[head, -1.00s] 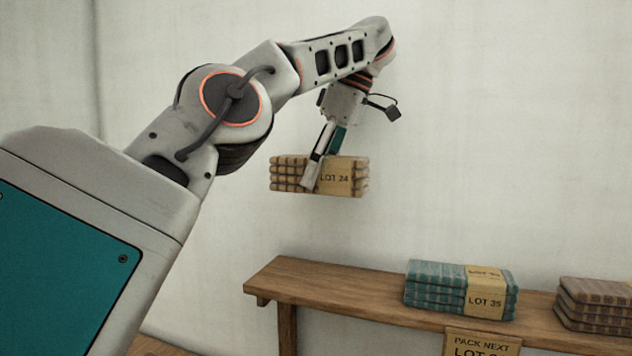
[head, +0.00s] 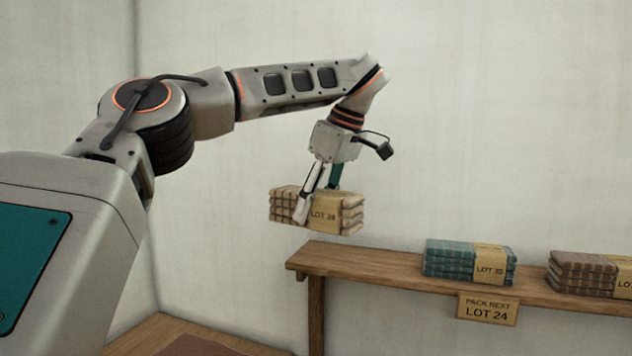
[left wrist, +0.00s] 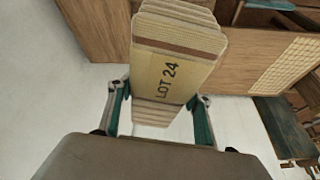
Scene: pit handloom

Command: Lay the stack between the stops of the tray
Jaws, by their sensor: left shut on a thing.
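The stack (head: 348,214) is a pile of folded tan striped cloths with a paper band reading LOT 24. My right gripper is out of view.
A wooden shelf (head: 385,270) runs along the wall to the right. It bears a teal stack marked LOT 35 (head: 455,261) and a brown stack (head: 585,274). A sign (head: 487,309) reading PACK NEXT LOT 24 hangs at its front. The wall is bare above.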

